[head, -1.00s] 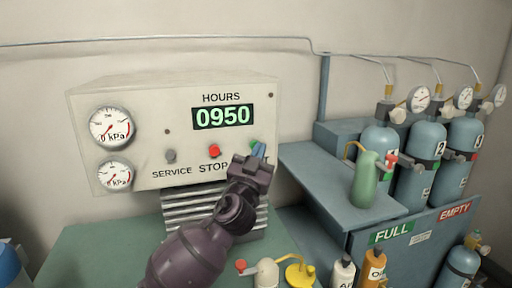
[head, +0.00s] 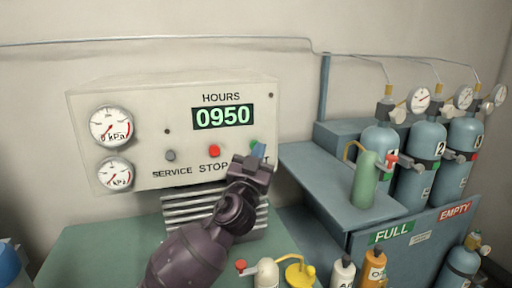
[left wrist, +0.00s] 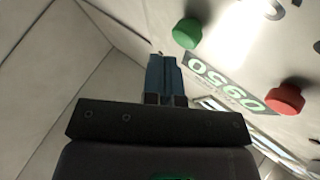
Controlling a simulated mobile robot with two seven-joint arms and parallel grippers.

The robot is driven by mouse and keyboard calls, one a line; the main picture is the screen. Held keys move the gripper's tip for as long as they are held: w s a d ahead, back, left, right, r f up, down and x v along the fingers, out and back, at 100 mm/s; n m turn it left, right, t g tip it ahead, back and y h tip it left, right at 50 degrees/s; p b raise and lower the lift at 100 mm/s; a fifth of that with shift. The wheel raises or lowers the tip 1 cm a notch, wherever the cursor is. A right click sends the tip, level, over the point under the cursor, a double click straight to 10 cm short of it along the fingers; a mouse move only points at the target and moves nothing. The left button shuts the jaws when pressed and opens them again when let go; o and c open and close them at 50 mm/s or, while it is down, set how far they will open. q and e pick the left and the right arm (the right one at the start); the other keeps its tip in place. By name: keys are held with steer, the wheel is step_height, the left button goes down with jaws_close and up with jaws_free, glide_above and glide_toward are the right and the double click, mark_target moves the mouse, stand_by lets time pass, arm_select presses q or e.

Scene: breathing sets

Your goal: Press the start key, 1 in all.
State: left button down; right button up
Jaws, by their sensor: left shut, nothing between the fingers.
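The green start key (head: 254,145) is on the front of the cream panel, mostly behind my left gripper in the head view. In the left wrist view the green key (left wrist: 187,32) shows whole, just beyond and to the right of the fingertips. My left gripper (head: 259,151) is shut and empty, its blue fingers (left wrist: 164,62) together in front of the panel. A gap shows between fingertips and key in the wrist view. The key's label is mostly hidden by the gripper. My right gripper is not in view.
The red stop key (head: 214,151) and grey service key (head: 170,155) sit left of the green key. The display (head: 223,117) reads 0950. A shelf with a green bottle (head: 365,180) and gas cylinders (head: 411,165) stand right. Small bottles (head: 342,272) stand in front.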

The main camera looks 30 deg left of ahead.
arm_select(q)
steer(key=shift+w+a, duration=0.1)
stand_by(0.4)
steer(key=shift+w+a, duration=0.2)
steer(key=shift+w+a+b, duration=0.3)
steer(key=shift+w+a, duration=0.05)
steer(key=shift+a, duration=0.15)
stand_by(1.4)
steer(key=shift+s+d, duration=0.1)
steer(key=shift+d, duration=0.05)
steer(key=shift+s+d, duration=0.55)
steer(key=shift+d, duration=0.05)
